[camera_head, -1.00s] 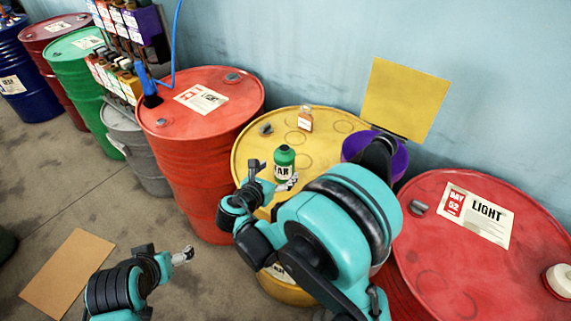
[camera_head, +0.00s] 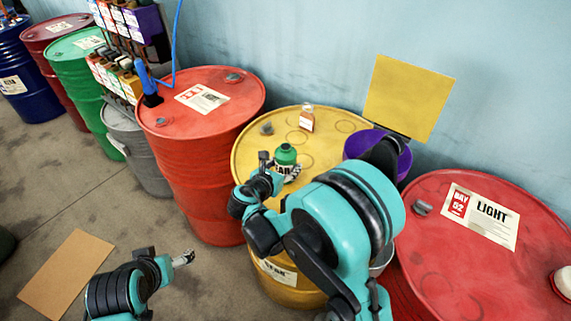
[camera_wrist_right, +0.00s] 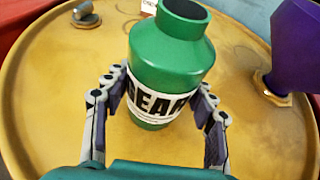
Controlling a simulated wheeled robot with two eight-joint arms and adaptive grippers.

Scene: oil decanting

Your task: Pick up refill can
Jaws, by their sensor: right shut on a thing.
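The refill can is a green bottle-shaped can (camera_head: 286,155) with a dark open neck and a white band lettered "GEAR". It is upright over the yellow drum's top (camera_head: 252,150). The can (camera_wrist_right: 170,62) also fills the middle of the right wrist view. My right gripper (camera_head: 281,174) is shut on the can, one finger on each side at the label band. The fingers show in the right wrist view (camera_wrist_right: 160,100). My left gripper (camera_head: 184,258) is low at the left, away from the drums, and its fingers are too small to tell open or shut.
Cardboard (camera_head: 66,275) lies on the floor.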

